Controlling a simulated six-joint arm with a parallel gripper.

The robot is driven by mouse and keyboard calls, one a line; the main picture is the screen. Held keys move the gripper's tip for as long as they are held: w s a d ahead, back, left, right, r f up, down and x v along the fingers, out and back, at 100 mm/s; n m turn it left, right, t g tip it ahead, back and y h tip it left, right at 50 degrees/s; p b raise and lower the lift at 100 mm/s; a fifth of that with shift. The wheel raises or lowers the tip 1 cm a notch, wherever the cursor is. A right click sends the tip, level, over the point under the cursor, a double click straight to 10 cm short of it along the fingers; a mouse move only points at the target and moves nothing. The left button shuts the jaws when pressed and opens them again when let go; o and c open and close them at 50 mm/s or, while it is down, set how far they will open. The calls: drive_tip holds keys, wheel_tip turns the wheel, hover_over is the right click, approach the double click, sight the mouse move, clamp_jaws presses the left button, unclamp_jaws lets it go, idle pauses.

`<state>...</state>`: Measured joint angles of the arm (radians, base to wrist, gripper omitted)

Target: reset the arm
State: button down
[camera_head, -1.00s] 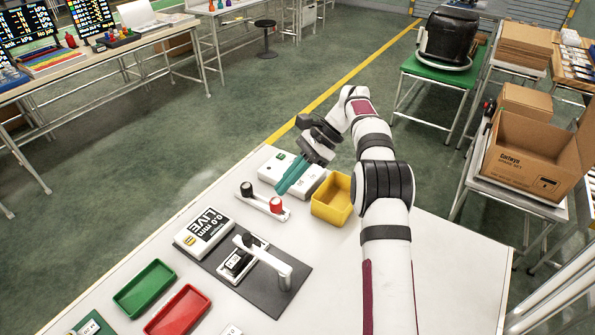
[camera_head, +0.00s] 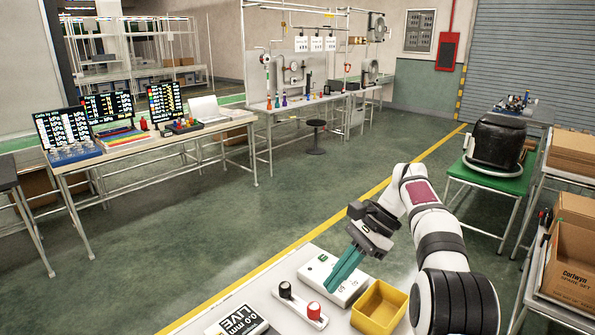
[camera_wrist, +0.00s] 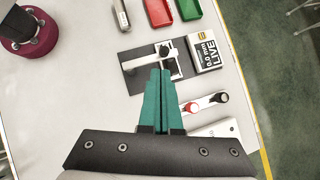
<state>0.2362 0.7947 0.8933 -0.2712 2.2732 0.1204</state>
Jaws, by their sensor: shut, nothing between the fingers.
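My gripper (camera_head: 346,268) has teal fingers that are shut with nothing between them. In the head view it hangs in the air over the far end of the white table, above the white box (camera_head: 333,275) and left of the yellow bin (camera_head: 379,307). In the wrist view the closed fingertips (camera_wrist: 161,72) point toward the small black-and-white device on the dark mat (camera_wrist: 133,73). My arm comes in from the lower right of the head view, bent at the elbow.
A base with a black and a red knob (camera_head: 300,304) and the LIVE display box (camera_head: 237,322) stand nearby. The wrist view shows a red tray (camera_wrist: 161,11) and a green tray (camera_wrist: 188,8). A green-topped table (camera_head: 490,177) stands at right. Open floor lies beyond.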

drive_tip(key=s+a+r+n+h, duration=0.1)
drive_tip(key=s+r+n, duration=0.1)
drive_tip(key=s, duration=0.4)
drive_tip(key=s+a+r+n+h, duration=0.1)
drive_tip(key=s+a+r, duration=0.1)
drive_tip(key=s, duration=0.4)
drive_tip(key=s+f+n+t+h, duration=0.1)
drive_tip(key=s+f, duration=0.3)
drive_tip(key=s, duration=0.6)
drive_tip(key=s+f+n+t+h, duration=0.1)
drive_tip(key=s+f, duration=0.4)
drive_tip(key=s, duration=0.5)
drive_tip(key=n+h, duration=0.1)
drive_tip(key=n, duration=0.1)
drive_tip(key=shift+s+d+n, duration=0.2)
drive_tip(key=shift+s+n, duration=0.1)
drive_tip(key=shift+s, duration=0.1)
